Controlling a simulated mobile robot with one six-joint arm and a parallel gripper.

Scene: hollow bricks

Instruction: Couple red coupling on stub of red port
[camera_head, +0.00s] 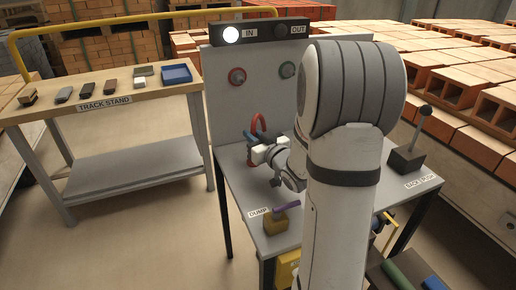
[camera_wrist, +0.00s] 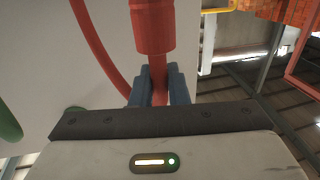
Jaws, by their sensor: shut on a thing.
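The red coupling (camera_wrist: 152,25) stands out beyond my gripper (camera_wrist: 157,82) in the wrist view, a thick red cylinder. My blue fingers are shut on the narrower red part just below it. A red hose (camera_wrist: 92,45) curves away on the left. The port's stub is too small to make out clearly.
A lever (camera_head: 408,155) stands at the right and a yellow block with a purple handle (camera_head: 283,218) in front. The track stand (camera_head: 110,92) is left.

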